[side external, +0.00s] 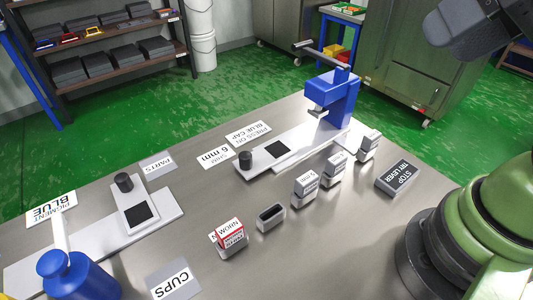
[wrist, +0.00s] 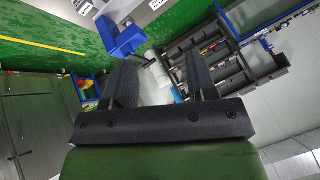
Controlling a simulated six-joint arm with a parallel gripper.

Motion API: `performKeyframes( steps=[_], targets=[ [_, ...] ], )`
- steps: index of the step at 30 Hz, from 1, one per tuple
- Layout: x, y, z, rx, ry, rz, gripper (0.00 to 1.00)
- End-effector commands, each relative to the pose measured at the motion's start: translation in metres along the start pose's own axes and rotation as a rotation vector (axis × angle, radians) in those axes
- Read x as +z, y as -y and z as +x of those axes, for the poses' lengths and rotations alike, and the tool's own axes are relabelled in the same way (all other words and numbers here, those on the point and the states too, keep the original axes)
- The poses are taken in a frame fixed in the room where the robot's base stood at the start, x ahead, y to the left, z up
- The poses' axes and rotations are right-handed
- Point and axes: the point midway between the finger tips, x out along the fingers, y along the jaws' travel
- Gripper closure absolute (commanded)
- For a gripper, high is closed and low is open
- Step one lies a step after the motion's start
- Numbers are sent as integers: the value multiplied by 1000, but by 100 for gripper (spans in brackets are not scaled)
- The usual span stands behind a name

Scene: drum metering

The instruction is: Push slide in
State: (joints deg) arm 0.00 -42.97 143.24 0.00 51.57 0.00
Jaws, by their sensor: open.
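Two white slides with black knobs and dark square pads lie on the steel table. One slide (side external: 262,166) runs to the foot of the blue press (side external: 334,95), its knob (side external: 245,159) at the outer end and its pad (side external: 277,149) outside the press. The other slide (side external: 134,200) is on the left, behind the blue pigment container (side external: 72,277). My gripper (wrist: 160,72) is open and empty in the wrist view, its two dark fingers apart. It is raised high at the top right of the side view, far from both slides. The blue press also shows in the wrist view (wrist: 122,38).
Several small labelled blocks stand in a row in front of the press, including a red-and-white one (side external: 231,238) and a dark-topped one (side external: 270,217). Label cards lie about. The table between the slides is mostly clear.

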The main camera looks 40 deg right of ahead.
Motion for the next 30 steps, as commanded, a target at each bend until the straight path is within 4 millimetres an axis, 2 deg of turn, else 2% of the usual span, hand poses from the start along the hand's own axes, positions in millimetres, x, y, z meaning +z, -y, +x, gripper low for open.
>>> performKeyframes(
  steps=[5, 8, 11, 14, 18, 22, 26, 30],
  targets=[
    [-7, 4, 2, 5, 21, -15, 46],
    [-23, 13, 9, 19, 67, -49, 46],
    [-45, 26, 25, 38, 134, -104, 46],
    [-65, 41, 50, 59, 203, -167, 46],
    [-85, 60, 94, 90, 300, -255, 46],
    [-93, 76, 145, 119, 388, -339, 46],
    [-87, 88, 200, 149, 473, -426, 46],
    [-70, 93, 256, 178, 553, -509, 46]
  ],
)
